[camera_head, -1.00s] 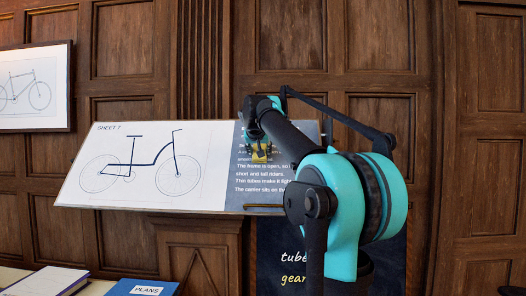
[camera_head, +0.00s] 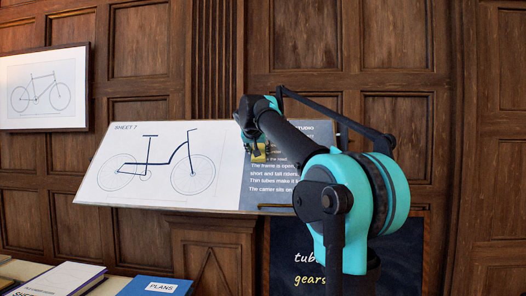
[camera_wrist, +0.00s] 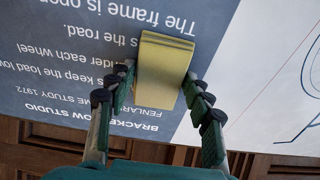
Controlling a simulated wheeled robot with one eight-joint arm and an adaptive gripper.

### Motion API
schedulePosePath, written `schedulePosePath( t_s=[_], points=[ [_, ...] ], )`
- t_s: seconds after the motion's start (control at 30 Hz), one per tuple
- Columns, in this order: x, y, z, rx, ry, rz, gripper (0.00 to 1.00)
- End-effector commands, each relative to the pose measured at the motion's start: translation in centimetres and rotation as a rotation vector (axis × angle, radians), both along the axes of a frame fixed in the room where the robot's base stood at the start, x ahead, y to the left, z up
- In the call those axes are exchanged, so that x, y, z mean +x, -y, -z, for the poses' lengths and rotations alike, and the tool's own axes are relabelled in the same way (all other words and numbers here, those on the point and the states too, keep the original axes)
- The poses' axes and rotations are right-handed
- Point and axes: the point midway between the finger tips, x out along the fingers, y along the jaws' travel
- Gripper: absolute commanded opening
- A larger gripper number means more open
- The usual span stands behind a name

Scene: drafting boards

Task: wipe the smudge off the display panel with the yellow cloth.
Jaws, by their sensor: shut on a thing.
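The display panel (camera_head: 120,165) is a tilted board with a white left part showing a bicycle drawing and a dark blue right part with white text. My gripper (camera_head: 258,148) is in front of the dark part, near its border with the white part. It is shut on the yellow cloth (camera_wrist: 165,62), a folded pad between the fingers in the wrist view. The cloth (camera_head: 258,156) shows small in the head view. It lies over or close to the panel text; I cannot tell if it touches. I make out no smudge; my arm hides part of the dark area.
A dark board with chalk-like lettering (camera_head: 310,257) stands below the panel. A blue PLANS book (camera_head: 155,287) and a white-covered book (camera_head: 62,279) lie at lower left. A framed bicycle drawing (camera_head: 43,90) hangs on the wood-panelled wall (camera_head: 400,50).

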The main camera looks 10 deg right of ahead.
Motion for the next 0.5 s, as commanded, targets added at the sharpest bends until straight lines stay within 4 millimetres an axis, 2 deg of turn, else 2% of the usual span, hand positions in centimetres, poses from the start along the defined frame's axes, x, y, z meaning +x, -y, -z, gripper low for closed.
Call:
schedulePosePath(
  t_s=[0.17, 0.5],
  points=[
    [0.1, -0.4, 0.0, 0.0, 0.0, 0.001, 0.28],
    [1.1, -2.8, 0.1, 0.0, 0.0, 0.0, 0.28]
  ],
)
